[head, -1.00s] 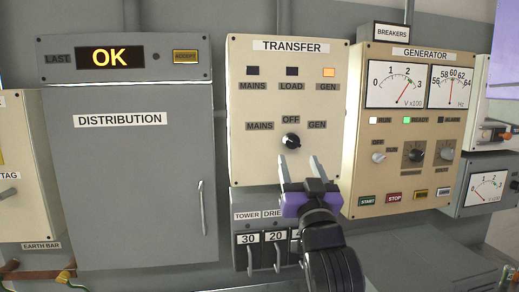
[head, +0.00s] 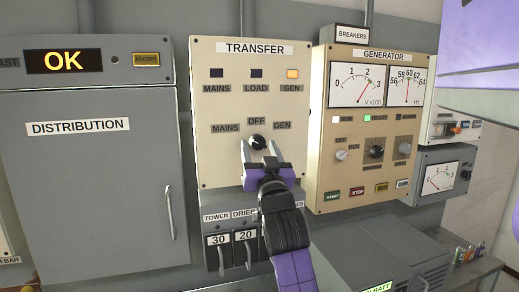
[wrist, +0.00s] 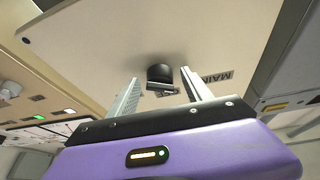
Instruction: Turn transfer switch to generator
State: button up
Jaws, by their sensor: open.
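The transfer switch (head: 257,142) is a round black knob low on the cream TRANSFER panel (head: 215,155), with MAINS, OFF and GEN labels around it. Its white mark appears to point up at OFF. The GEN lamp (head: 292,73) is lit orange; the MAINS and LOAD lamps are dark. My gripper (head: 258,150) is open and just in front of the knob, slightly below it in the head view. In the wrist view the knob (wrist: 161,77) shows between and beyond the two fingers of the gripper (wrist: 160,88), which do not appear to touch it.
The generator panel (head: 320,175) stands to the right, with its green READY lamp lit. The grey distribution cabinet (head: 90,190) stands to the left, its display reading OK. Breaker levers (head: 248,256) sit below the transfer panel, close to my arm.

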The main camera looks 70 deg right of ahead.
grip_shut()
